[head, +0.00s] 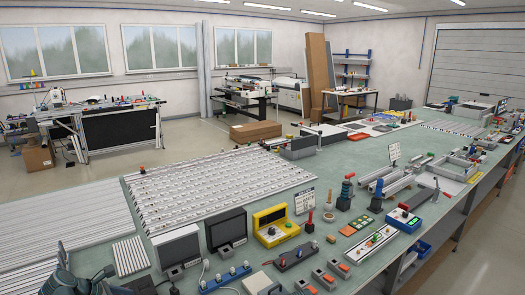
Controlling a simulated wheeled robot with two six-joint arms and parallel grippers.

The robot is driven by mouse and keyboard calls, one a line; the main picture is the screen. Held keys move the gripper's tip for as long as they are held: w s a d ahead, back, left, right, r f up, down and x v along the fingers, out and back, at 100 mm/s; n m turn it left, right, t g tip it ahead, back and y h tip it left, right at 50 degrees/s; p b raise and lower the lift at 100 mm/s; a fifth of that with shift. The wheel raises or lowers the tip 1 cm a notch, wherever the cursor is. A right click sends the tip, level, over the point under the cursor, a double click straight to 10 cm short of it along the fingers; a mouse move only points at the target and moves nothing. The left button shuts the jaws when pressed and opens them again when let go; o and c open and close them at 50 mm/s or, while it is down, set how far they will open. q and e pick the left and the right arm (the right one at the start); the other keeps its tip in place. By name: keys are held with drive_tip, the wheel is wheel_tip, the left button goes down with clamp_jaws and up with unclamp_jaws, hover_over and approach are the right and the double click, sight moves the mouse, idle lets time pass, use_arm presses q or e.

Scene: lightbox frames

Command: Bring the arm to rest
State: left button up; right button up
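A dark grey part of my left arm, apparently the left gripper (84,277), shows at the bottom left corner of the head view. It is cut off by the lower edge, and I cannot tell whether its fingers are open or shut. No held object can be made out there. It is in front of the long green workbench (335,165), near the bench's left side. My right arm and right gripper are not in view.
White slotted rails (215,188) lie behind. Tools and trays crowd the bench's right side. Open floor (105,172) lies beyond the bench.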

use_arm(q)
drive_tip(key=d+f+m+g+b, duration=0.1)
drive_tip(key=d+f+m, duration=0.1)
drive_tip(key=d+m, duration=0.2)
drive_tip(key=d+f+m+g+b, duration=0.1)
drive_tip(key=d+f+m+g, duration=0.1)
drive_tip(key=d, duration=0.8)
drive_tip(key=d+f+m+g+b, duration=0.2)
drive_tip(key=d+f+m, duration=0.2)
drive_tip(key=d+m, duration=0.3)
drive_tip(key=shift+d+f+y, duration=0.1)
drive_tip(key=shift+f+y, duration=0.05)
drive_tip(key=shift+y, duration=0.25)
drive_tip(key=s+d+f+m, duration=0.1)
drive_tip(key=d+m, duration=0.1)
drive_tip(key=d, duration=0.1)
drive_tip(key=s+d+f+m+g+y+b, duration=0.1)
drive_tip(key=d+m, duration=0.2)
drive_tip(key=s+d+f+m+y+b, duration=0.1)
drive_tip(key=s+d+m, duration=0.1)
drive_tip(key=d+m, duration=0.1)
drive_tip(key=shift+d+f+g, duration=0.25)
drive_tip(key=shift+f+g, duration=0.05)
drive_tip(key=shift+g, duration=0.1)
drive_tip(key=s+d+f+m+y+b, duration=0.2)
drive_tip(key=s+d+m, duration=0.3)
drive_tip(key=d+m, duration=0.3)
drive_tip(key=shift+s+f+m+y+b, duration=0.3)
drive_tip(key=shift+m+y+b, duration=0.2)
drive_tip(key=shift+m, duration=0.6)
